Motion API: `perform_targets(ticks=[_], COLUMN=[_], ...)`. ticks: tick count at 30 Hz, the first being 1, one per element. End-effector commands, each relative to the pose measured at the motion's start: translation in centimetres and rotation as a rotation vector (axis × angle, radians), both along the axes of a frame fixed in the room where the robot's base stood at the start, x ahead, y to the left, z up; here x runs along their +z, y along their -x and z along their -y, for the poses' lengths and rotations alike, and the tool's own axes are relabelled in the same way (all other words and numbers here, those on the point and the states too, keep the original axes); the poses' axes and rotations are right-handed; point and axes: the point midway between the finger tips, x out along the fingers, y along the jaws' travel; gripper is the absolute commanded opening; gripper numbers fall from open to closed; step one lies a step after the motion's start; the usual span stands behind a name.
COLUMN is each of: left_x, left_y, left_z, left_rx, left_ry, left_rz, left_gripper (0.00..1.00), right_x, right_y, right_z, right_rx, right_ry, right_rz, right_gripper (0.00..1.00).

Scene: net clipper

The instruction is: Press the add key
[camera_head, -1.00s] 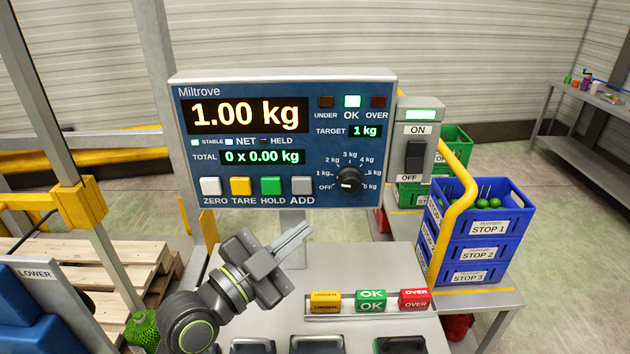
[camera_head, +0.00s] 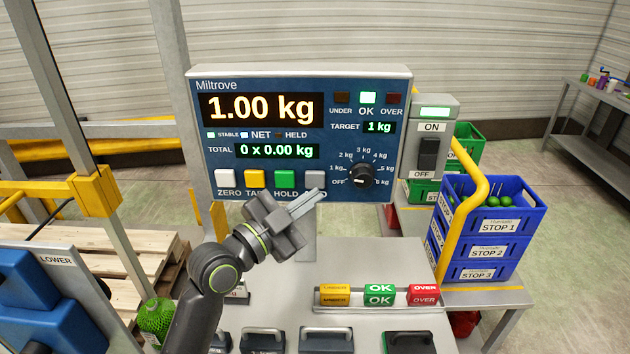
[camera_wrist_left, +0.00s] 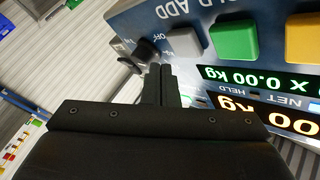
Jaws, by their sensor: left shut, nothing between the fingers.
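The weighing panel (camera_head: 290,85) faces me and reads 1.00 kg, total 0 x 0.00 kg, with the green OK lamp lit. Its grey ADD key (camera_head: 315,178) is at the right end of the key row, its label partly hidden by my left gripper. The ADD key also shows in the left wrist view (camera_wrist_left: 184,42). My left gripper (camera_head: 318,196) is shut and empty, its fingertips just below the ADD key in the head view. Whether they touch the panel I cannot tell. My right gripper is not in view.
The green HOLD key (camera_head: 285,178) is just left of ADD. The dial (camera_head: 361,175) and the ON/OFF switch (camera_head: 429,153) are to the right. A rack of labelled blocks (camera_head: 379,295) lies below. Blue crates (camera_head: 490,225) stand at the right.

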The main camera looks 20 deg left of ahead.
Motion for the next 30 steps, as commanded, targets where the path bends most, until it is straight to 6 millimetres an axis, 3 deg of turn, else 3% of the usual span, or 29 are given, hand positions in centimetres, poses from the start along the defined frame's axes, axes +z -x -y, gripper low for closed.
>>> perform_targets(ticks=[7, 30], left_x=[0.04, 0.03], left_y=[-1.24, -1.28], left_z=[-0.39, -0.39], left_rx=[0.001, 0.001], left_ry=[0.0, 0.0], left_rz=[0.002, 0.0], left_gripper=[0.0, 0.0], right_x=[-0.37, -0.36], right_y=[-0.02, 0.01], right_z=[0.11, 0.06], right_rx=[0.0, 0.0], right_ry=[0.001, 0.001], right_rz=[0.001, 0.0], right_gripper=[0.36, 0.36])
